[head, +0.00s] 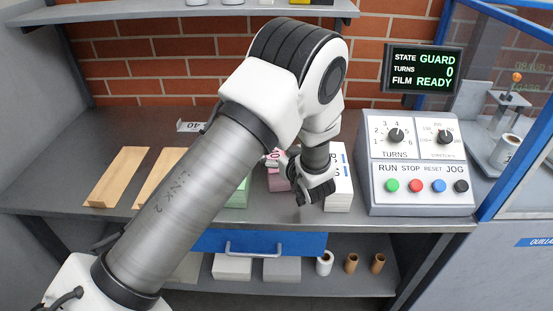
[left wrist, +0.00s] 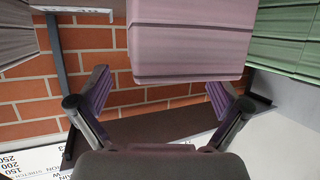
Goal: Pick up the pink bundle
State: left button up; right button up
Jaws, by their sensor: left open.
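The pink bundle (head: 276,178) stands on the grey bench, partly hidden behind my left arm and gripper. In the left wrist view the pink bundle (left wrist: 190,42) is large, at the top centre, just ahead of the fingers. My left gripper (head: 308,192) is at the front right of the pink bundle, close to the white bundle. In the left wrist view its fingers (left wrist: 160,84) are spread apart, with nothing visible held between them. Whether a finger touches the bundle cannot be told. My right gripper is not in view.
A green bundle (head: 237,194) is left of the pink one; a white bundle (head: 340,182) is right. A control box (head: 417,165) stands further right, beneath a screen (head: 424,69). Wooden boards (head: 118,176) lie at the left. A brick wall (head: 140,68) is behind.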

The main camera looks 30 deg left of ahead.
pick_arm(q)
jog(key=x, duration=0.4)
jog(key=shift+w+d, duration=0.1)
jog(key=shift+d, duration=0.1)
jog(key=c, duration=1.6)
jog(key=shift+r, duration=0.1)
jog(key=shift+c, duration=1.1)
jog(key=shift+r, duration=0.1)
